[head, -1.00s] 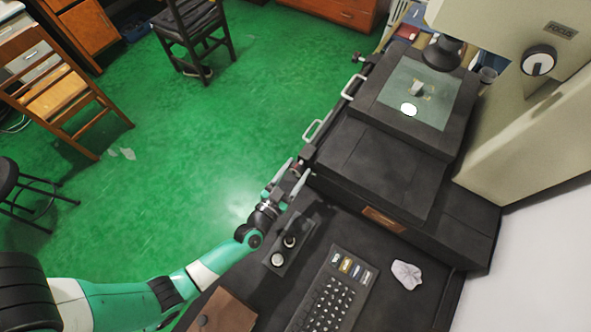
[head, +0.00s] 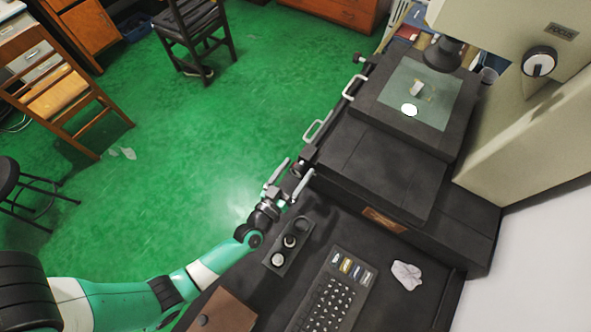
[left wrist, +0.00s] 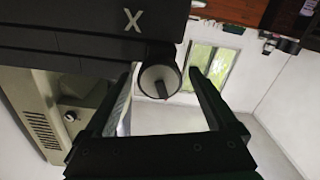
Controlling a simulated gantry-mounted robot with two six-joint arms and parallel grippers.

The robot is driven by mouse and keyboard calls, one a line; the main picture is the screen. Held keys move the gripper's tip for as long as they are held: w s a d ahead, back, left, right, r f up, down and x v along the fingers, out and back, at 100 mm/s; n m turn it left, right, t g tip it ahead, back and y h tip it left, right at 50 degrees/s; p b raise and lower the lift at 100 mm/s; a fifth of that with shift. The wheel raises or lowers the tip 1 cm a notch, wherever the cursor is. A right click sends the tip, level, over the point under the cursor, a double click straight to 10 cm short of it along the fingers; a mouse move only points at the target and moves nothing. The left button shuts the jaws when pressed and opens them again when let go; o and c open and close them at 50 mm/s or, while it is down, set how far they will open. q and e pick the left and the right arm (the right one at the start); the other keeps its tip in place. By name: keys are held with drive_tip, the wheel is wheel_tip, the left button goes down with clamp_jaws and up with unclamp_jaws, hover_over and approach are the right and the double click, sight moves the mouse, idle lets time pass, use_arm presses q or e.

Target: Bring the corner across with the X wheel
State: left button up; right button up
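The X wheel (left wrist: 158,82) is a round knob with a pale face and a dark bar across it, below a white X in the left wrist view. My left gripper (left wrist: 161,72) is open, with one finger on each side of the wheel and visible gaps. In the head view my left gripper (head: 300,169) is at the stage's near left end, where the wheel is hard to make out. A small grey part (head: 416,88) lies on the glass stage (head: 440,90), beside a bright light spot (head: 409,110). My right gripper is not in view.
A keypad (head: 333,301) and a small black panel with round knobs (head: 278,259) are on the dark bench near my left arm. A crumpled white cloth (head: 406,275) lies to the right. Two metal handles (head: 313,131) stick out from the stage's left side. Open green floor is left.

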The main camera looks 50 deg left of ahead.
use_arm(q)
drive_tip(key=p+v, duration=0.3)
drive_tip(key=v, duration=0.8)
drive_tip(key=shift+s, duration=0.3)
